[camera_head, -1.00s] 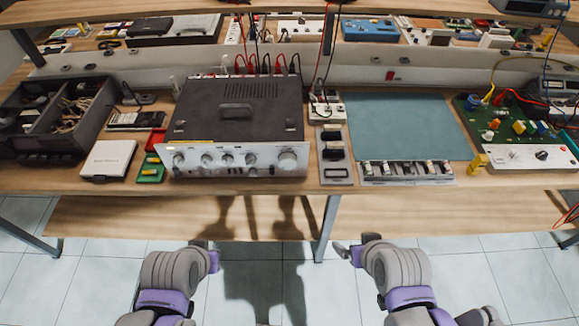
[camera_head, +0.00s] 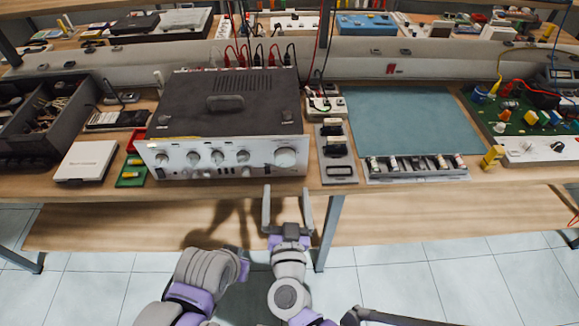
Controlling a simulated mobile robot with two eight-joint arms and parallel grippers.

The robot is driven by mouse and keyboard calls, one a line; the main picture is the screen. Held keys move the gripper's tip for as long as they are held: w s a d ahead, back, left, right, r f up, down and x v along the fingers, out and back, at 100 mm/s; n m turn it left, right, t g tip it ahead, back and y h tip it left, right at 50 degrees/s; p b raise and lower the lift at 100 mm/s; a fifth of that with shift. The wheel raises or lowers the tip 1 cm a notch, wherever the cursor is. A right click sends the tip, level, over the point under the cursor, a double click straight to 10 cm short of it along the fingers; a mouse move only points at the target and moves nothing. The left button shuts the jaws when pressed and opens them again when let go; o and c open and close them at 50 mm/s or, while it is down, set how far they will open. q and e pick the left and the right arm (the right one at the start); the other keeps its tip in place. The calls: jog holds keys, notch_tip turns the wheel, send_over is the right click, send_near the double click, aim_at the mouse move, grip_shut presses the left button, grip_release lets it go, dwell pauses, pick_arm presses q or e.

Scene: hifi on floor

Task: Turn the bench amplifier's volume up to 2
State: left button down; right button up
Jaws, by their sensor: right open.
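The bench amplifier (camera_head: 228,115) stands on the workbench left of centre, a dark box with a silver front panel. Its large round knob (camera_head: 285,158) is at the right end of the panel, with several smaller knobs to its left. The scale marks around the large knob are too small to read. My right gripper (camera_head: 287,190) is open and empty, its two fingers pointing at the bench just below and in front of the large knob, apart from it. My left arm (camera_head: 205,275) is low at the left of centre; its fingers are hidden.
A grey switch strip (camera_head: 337,160) lies close right of the amplifier, beside a blue-green mat (camera_head: 410,122). A white box (camera_head: 87,162) and a green board (camera_head: 132,171) lie to the left. Red and black cables rise behind the amplifier. The bench's front edge runs below the amplifier.

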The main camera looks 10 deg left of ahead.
aim_at(285, 162)
jog(key=x, duration=0.9)
jog(key=c, duration=1.4)
